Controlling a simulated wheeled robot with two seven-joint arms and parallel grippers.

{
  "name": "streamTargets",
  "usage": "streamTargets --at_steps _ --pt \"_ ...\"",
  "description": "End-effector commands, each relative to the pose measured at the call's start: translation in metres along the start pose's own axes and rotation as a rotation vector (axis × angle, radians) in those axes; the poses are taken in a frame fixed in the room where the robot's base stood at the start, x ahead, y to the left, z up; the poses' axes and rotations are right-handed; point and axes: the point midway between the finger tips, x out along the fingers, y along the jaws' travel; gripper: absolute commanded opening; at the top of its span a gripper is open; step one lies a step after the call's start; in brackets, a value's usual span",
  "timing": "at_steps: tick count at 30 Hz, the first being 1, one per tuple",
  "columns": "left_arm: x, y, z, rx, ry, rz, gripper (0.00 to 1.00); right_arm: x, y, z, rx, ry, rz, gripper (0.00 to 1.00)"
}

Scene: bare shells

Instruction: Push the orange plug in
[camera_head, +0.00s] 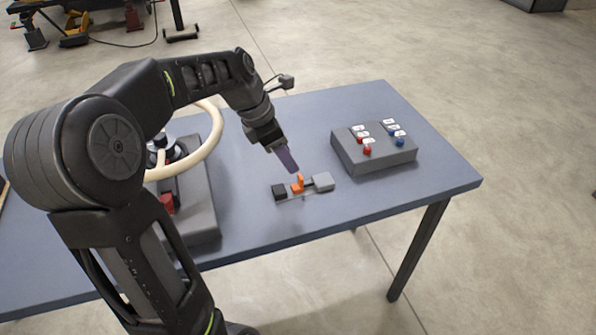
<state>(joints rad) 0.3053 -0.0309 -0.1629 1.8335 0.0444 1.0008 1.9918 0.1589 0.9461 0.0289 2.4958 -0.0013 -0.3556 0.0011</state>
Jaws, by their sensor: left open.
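The orange plug (299,184) stands on the blue-grey table between a small black block (279,192) on its left and a grey block (323,181) on its right. Thin pale strips run along the small assembly. My left gripper (290,166) comes down from the upper left, and its fingertips end just above and left of the orange plug. It is open and holds nothing that I can see. Whether the fingers touch the plug cannot be told from this angle. How deep the plug sits is too small to tell. My right gripper is not in view.
A grey box (373,149) with red and blue knobs and white labels stands at the right on the table (420,190). A grey device with a cream ring (208,150) stands at the left, partly behind my arm. The table's front right is clear.

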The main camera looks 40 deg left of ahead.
Motion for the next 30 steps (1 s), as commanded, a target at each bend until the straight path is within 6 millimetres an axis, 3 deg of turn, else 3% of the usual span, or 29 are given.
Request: streamTargets --at_steps 5,18,28,30 --pt "0.012 -0.001 0.000 0.000 0.001 -0.003 0.44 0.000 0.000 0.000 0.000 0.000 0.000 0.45" --pt "0.073 -0.001 -0.001 -0.001 0.002 -0.002 0.44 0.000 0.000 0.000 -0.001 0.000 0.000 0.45" --pt "0.078 0.000 -0.001 -0.001 0.001 -0.001 0.44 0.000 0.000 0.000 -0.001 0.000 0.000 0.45" --pt "0.078 0.000 -0.001 -0.001 0.001 0.000 0.40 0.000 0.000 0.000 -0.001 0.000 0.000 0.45"
